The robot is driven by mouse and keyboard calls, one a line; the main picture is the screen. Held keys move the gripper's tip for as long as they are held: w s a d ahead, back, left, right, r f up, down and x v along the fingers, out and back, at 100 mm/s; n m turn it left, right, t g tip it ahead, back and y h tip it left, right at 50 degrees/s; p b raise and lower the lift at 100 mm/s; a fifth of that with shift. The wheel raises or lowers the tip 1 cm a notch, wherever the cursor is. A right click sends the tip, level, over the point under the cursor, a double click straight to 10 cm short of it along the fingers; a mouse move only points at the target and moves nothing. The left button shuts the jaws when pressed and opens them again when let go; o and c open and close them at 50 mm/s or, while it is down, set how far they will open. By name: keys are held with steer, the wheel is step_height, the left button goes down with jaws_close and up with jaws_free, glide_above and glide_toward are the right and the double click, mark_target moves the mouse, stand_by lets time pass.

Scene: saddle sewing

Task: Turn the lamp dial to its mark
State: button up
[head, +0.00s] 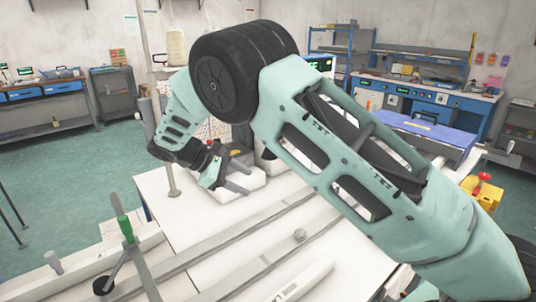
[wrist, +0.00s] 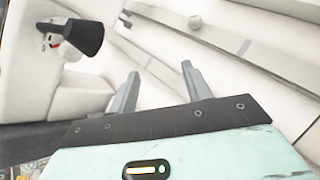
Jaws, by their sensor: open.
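My gripper (head: 238,178) is open and empty, low over the white block-like body (head: 256,182) on the white table. In the wrist view its two grey fingers (wrist: 158,90) stand apart with only white surface between them. A black cone-shaped lamp shade (wrist: 86,37) with a pale rounded part under it is at the upper left, in front of a white housing (wrist: 82,88). A small red spot shows beside the shade. I cannot make out the lamp dial or its mark for certain; my arm hides part of this area in the head view.
Long grey rails (head: 245,238) cross the white table (head: 160,210), with a small round grey knob (head: 299,234) on them. A green-handled lever (head: 125,228) stands at the front left. A yellow box with a red knob (head: 483,192) is at the right.

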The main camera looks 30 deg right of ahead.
steer(key=w+d+f+h+b, duration=0.1)
steer(key=w+h, duration=0.5)
steer(key=w, duration=0.1)
steer(key=w+a+f+m+t+h+b, duration=0.1)
steer(key=a+h, duration=0.4)
steer(key=a, duration=0.1)
steer(key=p+x, duration=0.8)
steer(key=x, duration=0.9)
steer(key=shift+d+r+p, duration=0.25)
steer(key=shift+d+p, duration=0.1)
steer(key=c, duration=1)
